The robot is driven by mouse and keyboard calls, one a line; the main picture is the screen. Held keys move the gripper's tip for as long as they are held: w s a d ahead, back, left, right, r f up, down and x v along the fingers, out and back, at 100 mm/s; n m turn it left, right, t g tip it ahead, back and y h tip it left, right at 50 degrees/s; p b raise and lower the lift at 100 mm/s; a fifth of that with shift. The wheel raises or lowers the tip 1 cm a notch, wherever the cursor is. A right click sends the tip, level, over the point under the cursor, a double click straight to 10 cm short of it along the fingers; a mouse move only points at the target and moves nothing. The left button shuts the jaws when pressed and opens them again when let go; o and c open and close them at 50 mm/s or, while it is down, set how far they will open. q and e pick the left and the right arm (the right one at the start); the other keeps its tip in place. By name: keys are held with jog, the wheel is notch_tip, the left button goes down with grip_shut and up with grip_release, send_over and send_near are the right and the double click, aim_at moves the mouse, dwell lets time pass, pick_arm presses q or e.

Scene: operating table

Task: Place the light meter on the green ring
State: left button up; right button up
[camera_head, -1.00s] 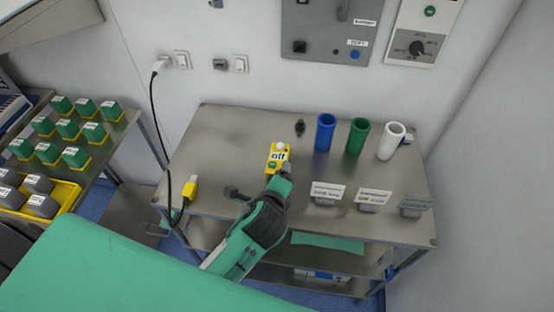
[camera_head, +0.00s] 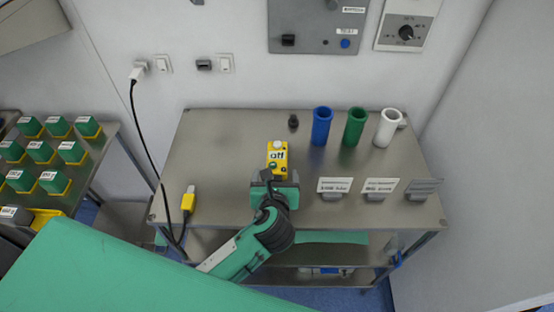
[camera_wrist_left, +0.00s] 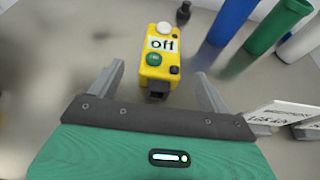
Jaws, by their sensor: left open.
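A yellow box marked "off" (camera_head: 277,157), with a white dome at its far end and a green button, lies on the metal table (camera_head: 225,140); it looks like the light meter. My left gripper (camera_head: 275,176) is at its near end. In the left wrist view the yellow box (camera_wrist_left: 157,62) shows between the two spread fingers of my open left gripper (camera_wrist_left: 161,78), with clear gaps on both sides. I see no flat green ring; a green upright tube (camera_head: 354,127) stands at the table's back right. My right gripper is out of view.
A blue tube (camera_head: 321,126) and a white tube (camera_head: 387,128) flank the green tube. Label stands (camera_head: 335,186) line the table's front right. A small black object (camera_head: 293,121) stands behind the box. A yellow plug (camera_head: 188,201) on a black cable lies at left.

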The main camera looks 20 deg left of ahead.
aim_at(277, 166)
pick_arm(q)
jog(key=shift+p+x, duration=0.4)
jog(key=shift+x, duration=3)
jog(key=shift+d, duration=0.1)
jog(key=c, duration=1.3)
jog(key=shift+r, duration=0.15)
